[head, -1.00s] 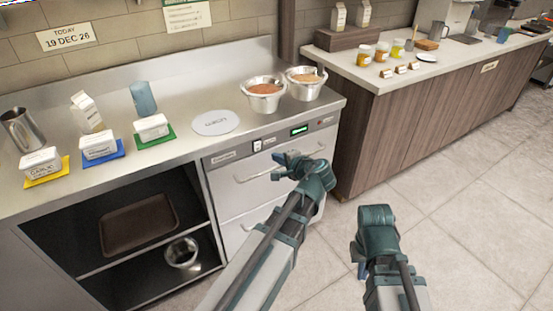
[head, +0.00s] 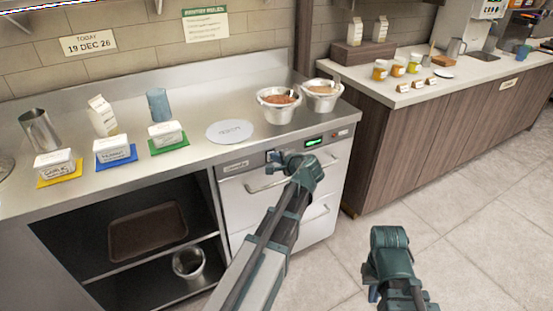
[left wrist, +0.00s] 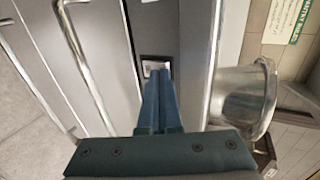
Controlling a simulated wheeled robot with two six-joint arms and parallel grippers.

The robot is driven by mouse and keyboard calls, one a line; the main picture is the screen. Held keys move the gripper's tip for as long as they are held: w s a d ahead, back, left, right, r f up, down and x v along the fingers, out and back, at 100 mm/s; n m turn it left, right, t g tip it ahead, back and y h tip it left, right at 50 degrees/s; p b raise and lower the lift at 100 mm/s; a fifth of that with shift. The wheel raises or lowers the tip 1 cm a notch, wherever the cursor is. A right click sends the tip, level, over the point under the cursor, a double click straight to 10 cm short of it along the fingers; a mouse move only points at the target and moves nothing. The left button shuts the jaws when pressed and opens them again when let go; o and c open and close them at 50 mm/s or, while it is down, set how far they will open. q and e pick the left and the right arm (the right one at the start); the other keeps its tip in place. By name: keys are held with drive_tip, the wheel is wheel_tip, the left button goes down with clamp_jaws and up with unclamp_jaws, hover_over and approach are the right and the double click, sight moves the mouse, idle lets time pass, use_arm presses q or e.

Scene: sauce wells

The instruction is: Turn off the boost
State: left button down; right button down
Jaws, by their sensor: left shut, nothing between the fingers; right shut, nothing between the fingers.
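The boost control appears to be a small light rocker switch in a dark frame, set in the front panel of the steel unit (head: 235,166). The switch (left wrist: 155,66) shows just beyond my fingertips in the left wrist view; its label is not readable. My left gripper (head: 277,156) is shut and empty, with its fingertips at the switch (head: 269,155), which they partly cover in the head view. In the left wrist view the shut fingers (left wrist: 158,78) overlap the switch's lower edge; I cannot tell whether they touch it. My right gripper (head: 371,284) is shut and empty, low over the floor.
A green-lit display (head: 313,142) is right of the switch, above a drawer handle (head: 262,187). Two metal pots, one with red sauce (head: 279,114) and one with tan sauce (head: 322,104), stand on the counter above. A round white disc (head: 229,131) lies left of them.

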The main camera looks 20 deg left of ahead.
drive_tip(key=shift+r, duration=0.1)
idle(0.3)
drive_tip(key=shift+r+p, duration=0.2)
drive_tip(key=shift+p, duration=0.1)
drive_tip(key=shift+r+p, duration=0.6)
drive_tip(key=shift+r, duration=0.05)
